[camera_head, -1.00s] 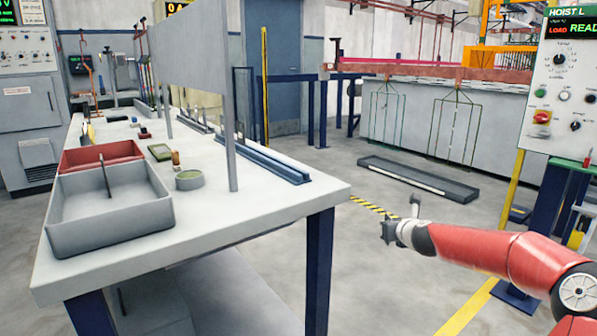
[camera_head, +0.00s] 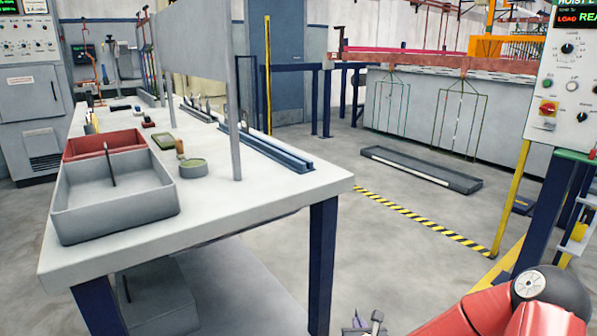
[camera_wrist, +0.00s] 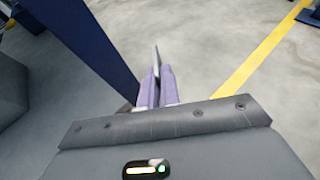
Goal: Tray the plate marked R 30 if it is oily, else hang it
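My gripper (camera_head: 365,325) is low at the bottom edge of the head view, in front of the table's right end. In the wrist view its two purple-grey fingers (camera_wrist: 158,88) are close together on a thin grey plate (camera_wrist: 156,58), seen edge-on. Its marking and whether its face is oily do not show. Wire hanging frames (camera_head: 460,118) hang from a red bar at the back right.
The white table (camera_head: 250,195) has dark blue legs (camera_head: 322,262). A slotted blue rail (camera_head: 270,152) and an upright grey panel (camera_head: 205,45) stand on it. A small round dish (camera_head: 193,168) is near the trays. A long dark drip tray (camera_head: 425,170) lies on the floor. A hoist panel (camera_head: 565,85) stands right.

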